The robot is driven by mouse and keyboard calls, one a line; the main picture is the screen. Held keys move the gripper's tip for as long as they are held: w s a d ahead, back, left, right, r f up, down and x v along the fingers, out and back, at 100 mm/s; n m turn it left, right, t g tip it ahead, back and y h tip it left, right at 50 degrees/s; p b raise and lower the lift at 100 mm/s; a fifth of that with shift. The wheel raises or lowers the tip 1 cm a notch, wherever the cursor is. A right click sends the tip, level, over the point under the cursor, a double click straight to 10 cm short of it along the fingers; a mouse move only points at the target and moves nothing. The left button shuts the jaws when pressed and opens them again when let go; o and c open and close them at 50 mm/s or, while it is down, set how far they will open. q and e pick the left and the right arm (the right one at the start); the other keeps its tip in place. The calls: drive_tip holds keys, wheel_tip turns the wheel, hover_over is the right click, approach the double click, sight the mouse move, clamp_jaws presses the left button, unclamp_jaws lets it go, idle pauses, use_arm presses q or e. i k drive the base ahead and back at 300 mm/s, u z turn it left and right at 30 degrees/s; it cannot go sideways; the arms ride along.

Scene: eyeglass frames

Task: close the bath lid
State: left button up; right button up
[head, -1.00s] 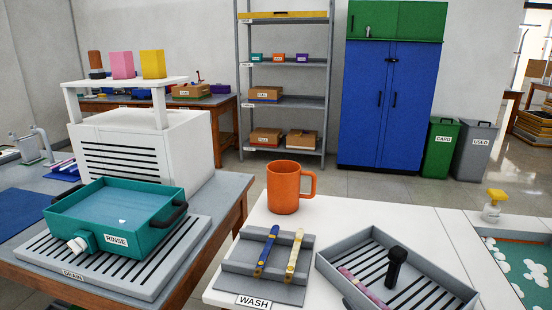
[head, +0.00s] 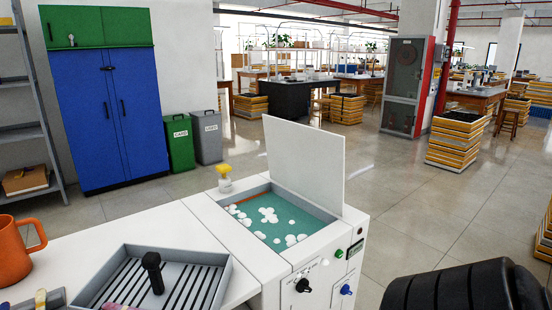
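The bath (head: 285,262) is a white cabinet with a teal basin holding white foam, at the middle of the head view. Its white lid (head: 305,160) stands upright along the basin's far right side, so the bath is open. Knobs and a green button sit on its front panel. A black rounded part of my own arm (head: 455,288) shows at the lower right, apart from the bath. Neither gripper is in view.
A grey slatted tray (head: 216,282) with a black-handled item stands left of the bath. An orange mug (head: 14,252) is at the far left. Open floor lies right of the bath.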

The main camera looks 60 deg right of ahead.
sight(306, 160)
drive_tip(key=u, duration=2.5)
drive_tip(key=k, duration=2.95)
drive_tip(key=z, duration=2.45)
drive_tip(key=i, duration=0.45)
drive_tip(key=u, duration=0.5)
drive_tip(key=k, duration=0.75)
drive_tip(key=z, duration=0.5)
